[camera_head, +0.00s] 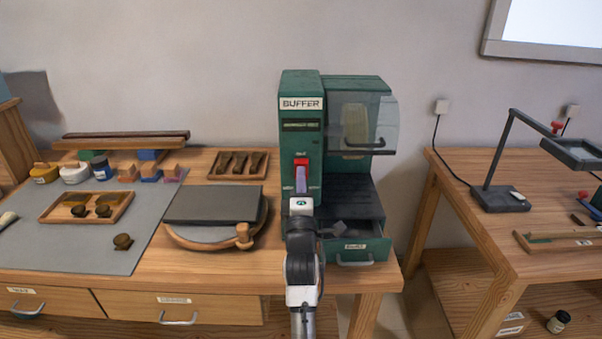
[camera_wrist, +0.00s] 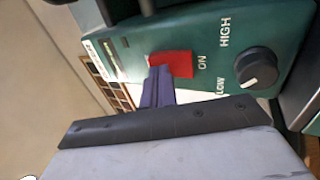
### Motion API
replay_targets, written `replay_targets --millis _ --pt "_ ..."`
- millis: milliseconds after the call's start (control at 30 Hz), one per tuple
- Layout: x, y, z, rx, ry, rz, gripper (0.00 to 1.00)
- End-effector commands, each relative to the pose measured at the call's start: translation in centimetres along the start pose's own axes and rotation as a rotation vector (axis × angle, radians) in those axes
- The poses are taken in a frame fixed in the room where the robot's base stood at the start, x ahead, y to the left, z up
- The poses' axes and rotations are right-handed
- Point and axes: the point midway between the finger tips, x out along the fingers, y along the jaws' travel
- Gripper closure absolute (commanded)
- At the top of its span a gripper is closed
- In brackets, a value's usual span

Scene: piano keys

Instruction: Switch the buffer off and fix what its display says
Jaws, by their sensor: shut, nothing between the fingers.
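The green buffer (camera_head: 300,95) stands at the right end of the left bench. Its dark display (camera_head: 300,125) carries text too small to read. Its red switch (camera_head: 301,162) sits below the display; it also shows in the wrist view (camera_wrist: 172,63) beside the word ON. A black dial (camera_wrist: 257,68) sits beside the switch between HIGH and LOW. My gripper (camera_head: 300,171) is shut and empty, in front of the panel; in the wrist view its purple fingertips (camera_wrist: 160,73) overlap the edge of the switch. I cannot tell whether they touch it.
The buffer's clear shield (camera_head: 378,125) covers its right side. A green drawer (camera_head: 355,249) juts out at its base. Left of it are a grey slab on a round board (camera_head: 215,204), a tool tray (camera_head: 239,165) and a wooden tray (camera_head: 60,213). A gap separates the right bench (camera_head: 470,205).

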Motion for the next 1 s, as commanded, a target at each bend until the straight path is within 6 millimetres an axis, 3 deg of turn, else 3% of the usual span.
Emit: replay_targets --millis 567,600,1000 --pt "1.04 0.79 0.03 0.000 0.000 -0.054 1.00" --pt "0.71 0.11 -0.03 0.000 0.000 -0.051 1.00" --pt "0.73 0.06 -0.18 0.001 0.001 -0.049 1.00"
